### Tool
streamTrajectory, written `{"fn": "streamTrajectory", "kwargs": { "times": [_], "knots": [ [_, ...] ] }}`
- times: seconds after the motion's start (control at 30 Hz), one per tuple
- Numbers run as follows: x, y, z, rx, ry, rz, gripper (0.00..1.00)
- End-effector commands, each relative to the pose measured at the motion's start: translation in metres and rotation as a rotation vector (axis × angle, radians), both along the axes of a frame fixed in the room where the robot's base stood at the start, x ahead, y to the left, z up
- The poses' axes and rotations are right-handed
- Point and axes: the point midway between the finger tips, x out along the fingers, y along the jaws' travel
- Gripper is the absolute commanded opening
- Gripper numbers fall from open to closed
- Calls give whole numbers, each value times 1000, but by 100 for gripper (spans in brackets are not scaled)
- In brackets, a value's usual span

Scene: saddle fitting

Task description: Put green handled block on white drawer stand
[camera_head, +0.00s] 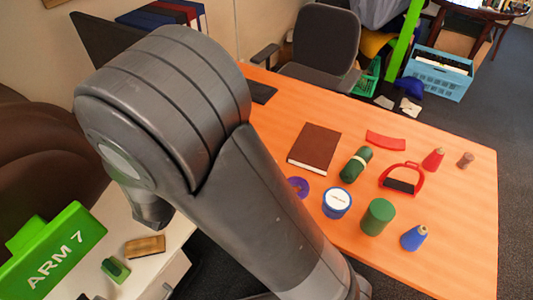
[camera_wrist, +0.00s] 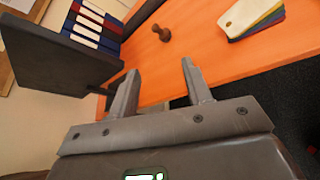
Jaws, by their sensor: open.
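A small green block with a raised handle (camera_head: 115,269) sits on the top of the white drawer stand (camera_head: 145,275), at the lower left of the head view. Its lower details are too small to make out. My gripper (camera_wrist: 160,67) is open and empty in the wrist view, its two fingers wide apart over the orange table. The head view does not show the fingers clearly, as my arm covers the middle of that picture. Neither the block nor the stand can be made out in the wrist view.
A brown brush-like block (camera_head: 145,246) lies beside the green block. A green ARM 7 piece (camera_head: 52,250) stands at left. The orange table (camera_head: 460,190) holds a brown book (camera_head: 314,147), a green cylinder (camera_head: 378,216) and several other items. A wooden stamp-like piece (camera_wrist: 162,33) is beyond my fingers.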

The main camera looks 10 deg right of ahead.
Motion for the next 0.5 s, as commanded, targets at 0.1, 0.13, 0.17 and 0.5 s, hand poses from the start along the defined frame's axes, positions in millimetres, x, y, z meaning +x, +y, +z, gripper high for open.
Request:
{"fn": "streamTrajectory", "kwargs": {
  "times": [0.1,0.13,0.17,0.5],
  "knots": [
    [-4,-61,30,154,11,-237,45],
    [-7,-75,36,192,14,-295,45],
    [-11,-89,41,233,17,-351,45],
    [-81,-194,88,739,26,-908,45]
  ]
}}
